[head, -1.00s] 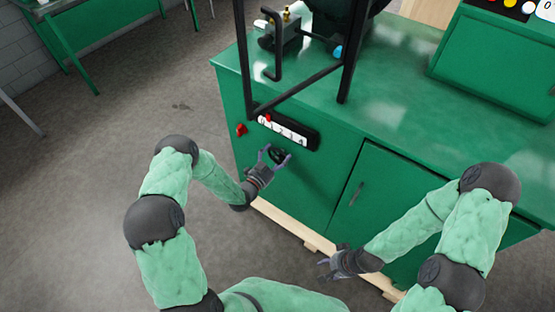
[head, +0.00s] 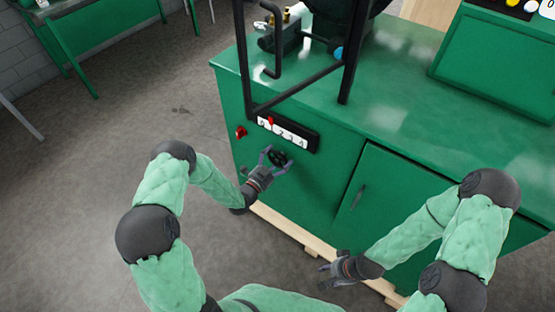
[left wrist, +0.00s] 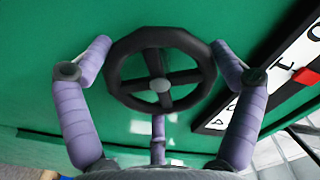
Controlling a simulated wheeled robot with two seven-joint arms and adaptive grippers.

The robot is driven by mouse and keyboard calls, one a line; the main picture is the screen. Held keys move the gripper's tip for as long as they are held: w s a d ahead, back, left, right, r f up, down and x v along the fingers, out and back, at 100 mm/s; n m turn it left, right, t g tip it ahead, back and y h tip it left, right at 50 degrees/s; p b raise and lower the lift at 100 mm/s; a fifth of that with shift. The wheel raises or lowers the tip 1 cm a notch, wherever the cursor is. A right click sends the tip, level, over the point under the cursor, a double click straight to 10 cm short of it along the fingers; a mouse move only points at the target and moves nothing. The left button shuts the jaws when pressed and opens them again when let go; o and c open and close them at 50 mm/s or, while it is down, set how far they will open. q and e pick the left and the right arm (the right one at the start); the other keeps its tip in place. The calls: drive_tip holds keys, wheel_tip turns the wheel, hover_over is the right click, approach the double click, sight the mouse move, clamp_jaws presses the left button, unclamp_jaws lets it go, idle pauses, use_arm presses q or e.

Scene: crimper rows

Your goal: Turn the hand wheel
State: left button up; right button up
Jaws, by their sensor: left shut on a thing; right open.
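The hand wheel (head: 277,157) is a small black wheel on the front of the green cabinet, below a numbered scale. In the left wrist view the wheel (left wrist: 160,84) shows a round rim, several spokes and a grey hub. My left gripper (head: 277,160) is shut on the wheel, with its purple fingers (left wrist: 158,75) at either side of the rim. The scale (head: 288,134) is a white strip with numbers in a black frame, with a red pointer (head: 270,120) near its left end. My right gripper (head: 325,274) is open and empty, low before the cabinet.
The green cabinet (head: 312,185) stands on a wooden pallet (head: 290,226). A red knob (head: 241,132) sits left of the scale. The door handle (head: 358,196) is right of the wheel.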

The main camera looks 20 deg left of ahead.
use_arm(q)
drive_tip(key=o, duration=0.8)
drive_tip(key=shift+s+f, duration=0.1)
drive_tip(key=shift+f, duration=0.05)
drive_tip(key=shift+o, duration=0.2)
drive_tip(key=shift+a, duration=0.1)
drive_tip(key=v, duration=1.2)
